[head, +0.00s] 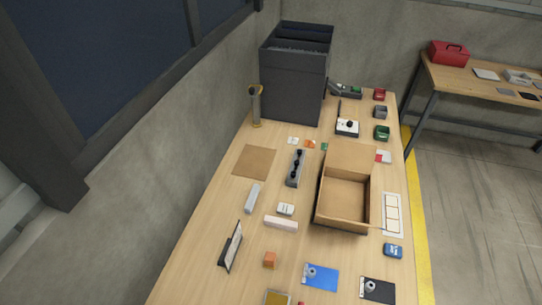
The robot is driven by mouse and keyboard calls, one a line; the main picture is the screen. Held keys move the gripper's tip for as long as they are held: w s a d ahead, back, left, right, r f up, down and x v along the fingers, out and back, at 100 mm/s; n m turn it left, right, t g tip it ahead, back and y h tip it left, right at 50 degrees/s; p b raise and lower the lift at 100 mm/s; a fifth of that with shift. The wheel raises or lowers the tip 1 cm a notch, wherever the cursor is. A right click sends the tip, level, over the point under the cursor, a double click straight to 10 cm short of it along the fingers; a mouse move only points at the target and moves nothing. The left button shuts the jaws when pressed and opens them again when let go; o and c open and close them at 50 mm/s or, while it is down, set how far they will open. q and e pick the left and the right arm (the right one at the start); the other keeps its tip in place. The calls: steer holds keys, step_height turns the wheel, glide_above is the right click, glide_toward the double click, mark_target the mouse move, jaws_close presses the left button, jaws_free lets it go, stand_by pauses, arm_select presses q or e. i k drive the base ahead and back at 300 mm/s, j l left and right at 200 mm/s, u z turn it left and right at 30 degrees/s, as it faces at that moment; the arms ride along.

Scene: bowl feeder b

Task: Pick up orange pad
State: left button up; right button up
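A small flat orange pad (310,144) lies on the wooden table (215,235), in front of the tall dark bin. It sits in a short row between a white pad (293,140) and a green pad (324,147). An orange block (270,260) stands nearer, at the front of the table. Neither of my grippers shows in the head view.
The dark bin (293,85) stands behind the pads. An open cardboard box (345,198) is to their right, a dark rack with black knobs (295,168) just in front, and a brown mat (254,162) to the left. A yellow scanner-like item (256,105) stands beside the bin.

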mark_target(270, 259)
steer(key=l+u, duration=0.1)
steer(key=j+z, duration=0.3)
steer(key=k+j+z, duration=0.1)
steer(key=j+z, duration=0.2)
steer(key=j, duration=0.15)
steer(key=k+l+u, duration=0.15)
steer(key=l+u, duration=0.35)
steer(key=l, duration=0.15)
steer(key=l+u, duration=0.35)
steer(key=l, duration=0.2)
steer(key=k+l+u, duration=0.1)
steer(key=l+u, duration=0.25)
steer(key=l, duration=0.15)
